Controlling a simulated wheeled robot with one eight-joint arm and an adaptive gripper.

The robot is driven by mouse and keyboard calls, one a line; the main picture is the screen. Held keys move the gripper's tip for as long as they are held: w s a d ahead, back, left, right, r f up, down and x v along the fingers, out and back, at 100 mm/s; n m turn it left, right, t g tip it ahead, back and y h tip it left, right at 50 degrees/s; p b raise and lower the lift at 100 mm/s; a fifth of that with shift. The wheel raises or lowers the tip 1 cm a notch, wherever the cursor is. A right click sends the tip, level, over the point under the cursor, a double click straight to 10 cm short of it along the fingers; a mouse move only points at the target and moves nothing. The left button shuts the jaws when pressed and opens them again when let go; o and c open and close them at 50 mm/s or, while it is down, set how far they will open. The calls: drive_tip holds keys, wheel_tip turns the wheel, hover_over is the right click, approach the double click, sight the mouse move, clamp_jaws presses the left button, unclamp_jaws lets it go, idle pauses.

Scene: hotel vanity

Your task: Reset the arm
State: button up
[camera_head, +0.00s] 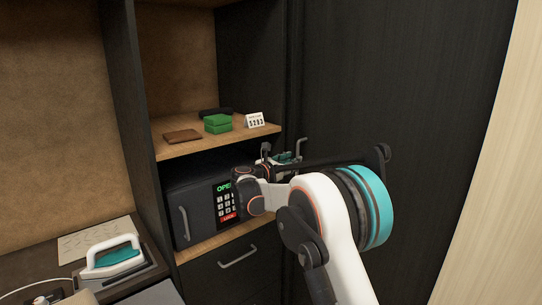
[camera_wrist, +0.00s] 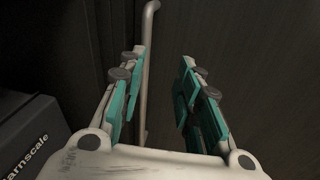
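My gripper (camera_head: 283,160) is at the end of my raised arm, in front of the dark panel and to the right of the safe. The wrist view shows its two teal-padded fingers (camera_wrist: 163,75) spread apart with nothing gripped between them. A vertical metal handle (camera_wrist: 148,50) shows in the gap, close to the left finger. I cannot tell whether it stands between the fingers or behind them. In the head view my arm partly hides the safe's right side.
The black safe (camera_head: 185,198) stands shut in a cabinet, its keypad reading "OPE"; its corner also shows in the wrist view (camera_wrist: 30,125). The shelf above (camera_head: 180,151) holds a brown wallet (camera_head: 182,136), green boxes (camera_head: 217,124) and a number card (camera_head: 255,120).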

drive_tip(key=s+d+r+m+g+y, duration=0.2)
drive_tip(key=s+d+m, duration=0.2)
drive_tip(key=s, duration=0.5)
drive_tip(key=s+d+r+m+g+y, duration=0.1)
drive_tip(key=s+d+r+m, duration=0.1)
drive_tip(key=s+d+m, duration=0.45)
drive_tip(key=s+d+r+m+g+y, duration=0.2)
drive_tip(key=s+d, duration=0.1)
drive_tip(key=s, duration=0.7)
drive_tip(key=s+a+f+m+y, duration=0.1)
drive_tip(key=s+f+m, duration=0.3)
drive_tip(key=s, duration=0.6)
drive_tip(key=s+a+f+m+y, duration=0.1)
drive_tip(key=s+f+m+y, duration=0.2)
drive_tip(key=s, duration=0.8)
drive_tip(key=s+a+f+m+y, duration=0.1)
drive_tip(key=s+f+m, duration=0.4)
drive_tip(key=s, duration=0.5)
drive_tip(key=shift+s+m+g+y, duration=0.4)
drive_tip(key=shift+m+y, duration=0.2)
drive_tip(key=shift+m, duration=0.35)
